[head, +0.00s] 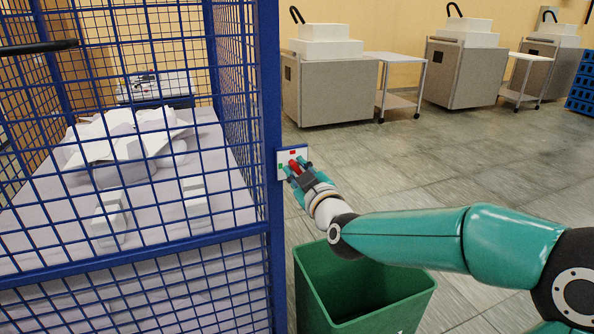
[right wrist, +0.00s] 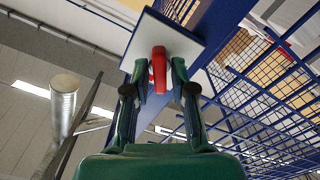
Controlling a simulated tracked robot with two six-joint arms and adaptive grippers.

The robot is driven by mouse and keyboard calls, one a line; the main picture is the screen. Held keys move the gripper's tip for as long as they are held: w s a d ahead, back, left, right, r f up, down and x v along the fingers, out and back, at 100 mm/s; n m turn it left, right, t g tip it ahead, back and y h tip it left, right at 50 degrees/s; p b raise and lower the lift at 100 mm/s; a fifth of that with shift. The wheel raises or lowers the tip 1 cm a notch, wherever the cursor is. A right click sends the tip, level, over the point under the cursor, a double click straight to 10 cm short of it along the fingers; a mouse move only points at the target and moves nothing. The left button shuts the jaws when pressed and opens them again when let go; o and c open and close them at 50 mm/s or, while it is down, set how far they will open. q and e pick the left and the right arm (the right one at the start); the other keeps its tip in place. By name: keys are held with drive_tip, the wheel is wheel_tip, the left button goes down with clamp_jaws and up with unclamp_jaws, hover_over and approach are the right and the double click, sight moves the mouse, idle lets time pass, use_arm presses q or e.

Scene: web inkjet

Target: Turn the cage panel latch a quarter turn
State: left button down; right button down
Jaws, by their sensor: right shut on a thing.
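The cage panel latch is a red handle (right wrist: 158,70) on a white plate (head: 281,164) fixed to the blue cage's corner post (head: 268,110). The plate carries small red and green marks in the head view. My right gripper (head: 300,170) is at the plate, its arm coming in from the right. In the right wrist view the right gripper (right wrist: 158,75) has its two fingers on either side of the red handle, shut on it. The fingers partly hide the handle in the head view. My left gripper is not in view.
The blue mesh cage (head: 135,255) fills the left, with a pale table and white paper stack (head: 125,145) inside. A green bin (head: 365,290) stands below my right arm. Grey machines (head: 330,90) and white carts (head: 395,70) stand behind; the floor between is clear.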

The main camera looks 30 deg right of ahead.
drive_tip(key=n, duration=0.3)
drive_tip(key=n+p, duration=0.1)
drive_tip(key=n, duration=0.5)
drive_tip(key=shift+a+f+n, duration=0.2)
drive_tip(key=shift+f+n, duration=0.1)
drive_tip(key=shift+n, duration=0.1)
drive_tip(key=shift+f+n+p, duration=0.1)
drive_tip(key=shift+n+p, duration=0.25)
drive_tip(key=shift+n, duration=0.55)
drive_tip(key=shift+f, duration=0.1)
drive_tip(key=c, duration=1.2)
unclamp_jaws()
drive_tip(key=shift+a, duration=0.1)
